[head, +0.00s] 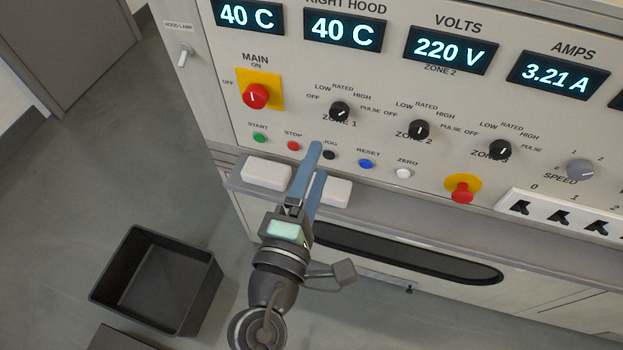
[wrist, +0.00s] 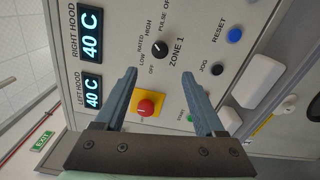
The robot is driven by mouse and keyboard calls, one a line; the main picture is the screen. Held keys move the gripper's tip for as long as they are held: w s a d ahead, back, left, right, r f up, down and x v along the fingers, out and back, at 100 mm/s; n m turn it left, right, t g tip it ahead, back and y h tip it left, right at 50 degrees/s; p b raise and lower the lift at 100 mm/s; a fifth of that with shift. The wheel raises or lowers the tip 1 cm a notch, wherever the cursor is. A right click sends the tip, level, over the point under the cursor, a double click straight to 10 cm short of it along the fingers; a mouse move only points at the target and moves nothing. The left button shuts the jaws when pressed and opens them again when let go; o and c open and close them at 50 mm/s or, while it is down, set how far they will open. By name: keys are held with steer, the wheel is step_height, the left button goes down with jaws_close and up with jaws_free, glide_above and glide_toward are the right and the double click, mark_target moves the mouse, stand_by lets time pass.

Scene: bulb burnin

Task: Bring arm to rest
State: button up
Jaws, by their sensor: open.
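My gripper (head: 317,160) is in front of the control panel (head: 300,75), with its blue-grey fingers pointing at the lower row of buttons. In the wrist view my gripper (wrist: 158,100) is open, and nothing is between the fingers. In the head view its fingertips overlap the area near the black JOG button (head: 329,155) and the red STOP button (head: 293,146). I cannot tell whether they touch the panel. The red MAIN switch (head: 256,96) on its yellow plate is up and to the left, and it shows between the fingers in the wrist view (wrist: 146,107).
A narrow ledge (head: 395,220) with white blocks (head: 266,174) runs below the panel, close to my gripper. A red emergency button (head: 462,188) sticks out at the right. An empty black bin (head: 150,280) stands on the floor at the lower left. Open floor (head: 100,170) lies to the left.

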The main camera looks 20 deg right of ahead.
steer(key=shift+v, duration=0.85)
steer(key=w+a+r+m+t+y, duration=0.1)
steer(key=w+r+m+t, duration=0.15)
steer(key=r, duration=0.55)
steer(key=w+a+r+m+t+y, duration=0.15)
steer(key=r+m, duration=0.25)
steer(key=r, duration=0.5)
steer(key=w+a+r+m+t+y, duration=0.1)
steer(key=w+r+m+t, duration=0.2)
steer(key=r, duration=0.5)
steer(key=s+a+r+m+t+y, duration=0.25)
steer(key=s+r, duration=0.25)
steer(key=r, duration=0.6)
steer(key=s+a+r+m+t+y, duration=0.1)
steer(key=s+a+r+t+y, duration=0.3)
steer(key=r, duration=0.7)
step_height(320, 180, up, 14)
steer(key=d+g+p, duration=0.1)
steer(key=p, duration=1.4)
steer(key=shift+p, duration=0.4)
